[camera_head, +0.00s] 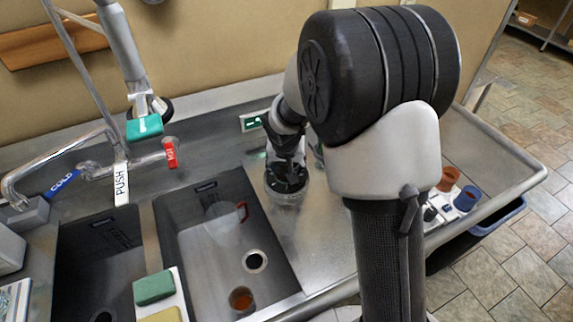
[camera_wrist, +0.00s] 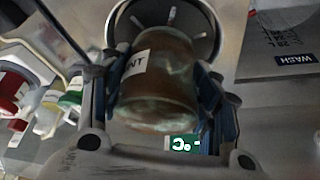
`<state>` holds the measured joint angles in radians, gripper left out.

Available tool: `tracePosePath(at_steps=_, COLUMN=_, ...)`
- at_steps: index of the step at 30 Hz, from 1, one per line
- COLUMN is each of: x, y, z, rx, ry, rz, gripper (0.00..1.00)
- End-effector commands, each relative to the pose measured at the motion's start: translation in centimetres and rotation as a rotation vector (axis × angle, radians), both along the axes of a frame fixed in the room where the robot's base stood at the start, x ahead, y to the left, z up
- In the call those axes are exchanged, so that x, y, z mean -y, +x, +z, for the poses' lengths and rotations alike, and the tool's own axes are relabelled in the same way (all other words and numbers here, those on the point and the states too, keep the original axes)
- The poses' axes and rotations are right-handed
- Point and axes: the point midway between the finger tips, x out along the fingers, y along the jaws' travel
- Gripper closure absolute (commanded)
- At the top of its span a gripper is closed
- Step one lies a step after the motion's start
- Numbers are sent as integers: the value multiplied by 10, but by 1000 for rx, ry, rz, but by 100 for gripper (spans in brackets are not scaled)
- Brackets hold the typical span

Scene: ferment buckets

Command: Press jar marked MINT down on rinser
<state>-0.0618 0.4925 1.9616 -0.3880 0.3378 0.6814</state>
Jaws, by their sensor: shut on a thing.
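The jar (camera_wrist: 160,85) is a brownish, cloudy glass with a white label, of which only the last letters, "NT", show in the wrist view. My gripper (camera_wrist: 165,95) is shut on the jar, with a finger against each side. The rinser (camera_wrist: 199,14), a dark round plate with pale slots, lies just beyond the jar's far end. In the head view the rinser (camera_head: 287,193) sits in the counter right of the sink, with my gripper (camera_head: 286,170) over it. My arm hides the jar there, and I cannot tell whether it touches the rinser.
A sink (camera_head: 185,240) with a red-handled clear vessel (camera_head: 225,217) and an amber glass (camera_head: 241,299) lies left of the rinser. A small green display (camera_head: 252,121) stands behind. Coloured cups (camera_head: 466,198) are at the right. The faucet (camera_head: 130,160) reaches over the sinks.

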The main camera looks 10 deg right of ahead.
Motion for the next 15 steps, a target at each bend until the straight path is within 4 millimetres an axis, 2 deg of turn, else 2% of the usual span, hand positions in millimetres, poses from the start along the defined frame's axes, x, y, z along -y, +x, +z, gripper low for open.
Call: tracePosePath(at_steps=15, x=0, y=0, z=-7, rx=1, ry=0, rz=0, gripper=72)
